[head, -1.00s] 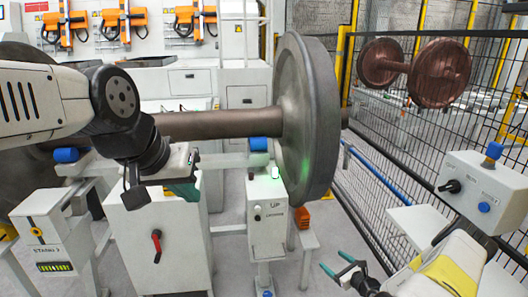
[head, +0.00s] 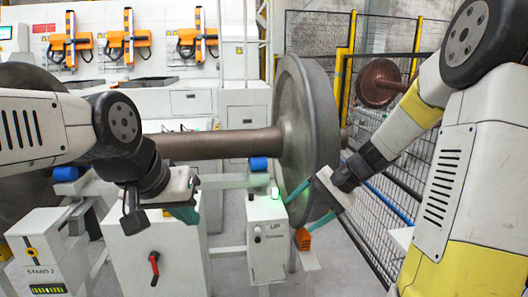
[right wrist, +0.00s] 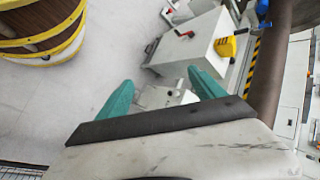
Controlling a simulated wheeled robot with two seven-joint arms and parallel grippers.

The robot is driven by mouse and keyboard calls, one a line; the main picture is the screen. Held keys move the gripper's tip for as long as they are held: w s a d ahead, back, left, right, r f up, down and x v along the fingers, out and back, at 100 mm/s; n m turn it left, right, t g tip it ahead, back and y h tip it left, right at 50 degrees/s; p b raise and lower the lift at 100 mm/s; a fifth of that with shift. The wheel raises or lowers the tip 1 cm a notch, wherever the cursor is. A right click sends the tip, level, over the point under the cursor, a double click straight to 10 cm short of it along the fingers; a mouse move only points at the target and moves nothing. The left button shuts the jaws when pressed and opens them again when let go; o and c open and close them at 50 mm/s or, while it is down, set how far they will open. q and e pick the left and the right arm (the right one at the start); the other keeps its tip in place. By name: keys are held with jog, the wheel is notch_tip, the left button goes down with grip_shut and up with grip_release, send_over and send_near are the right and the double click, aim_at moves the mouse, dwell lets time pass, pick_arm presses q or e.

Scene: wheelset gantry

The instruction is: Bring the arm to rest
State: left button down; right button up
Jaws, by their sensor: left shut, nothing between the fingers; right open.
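My left gripper (head: 185,212) is shut and empty, hanging in front of the grey stand cabinet (head: 155,250) at left. My right arm comes in from the right, and my right gripper (head: 297,214) is open and empty. Its teal fingers show in front of the lower part of the big steel wheel (head: 309,130), just right of the white UP box (head: 266,235) with a lit green light. Whether they touch anything cannot be told. In the right wrist view both fingers of the right gripper (right wrist: 160,76) are spread apart with nothing held between them.
The wheel's brown axle (head: 220,144) runs left behind my left arm. A wire fence (head: 360,220) stands at right, with a rust-coloured wheelset (head: 378,83) behind it. A red-handled lever (head: 154,262) is on the cabinet. A yellow-banded brown drum (right wrist: 40,30) shows in the right wrist view.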

jog(key=s+d+r+n+t+h, duration=0.1)
jog(key=s+r+n+t+h, duration=0.1)
jog(key=s+r, duration=0.3)
jog(key=s+d+r+n+t+h, duration=0.1)
jog(key=s+r+n, duration=0.4)
jog(key=s, duration=0.7)
jog(key=d+r+h, duration=0.1)
jog(key=h, duration=0.1)
jog(key=shift+s+d+t+h, duration=0.15)
jog(key=shift+s+t+h, duration=0.15)
jog(key=shift+t, duration=0.1)
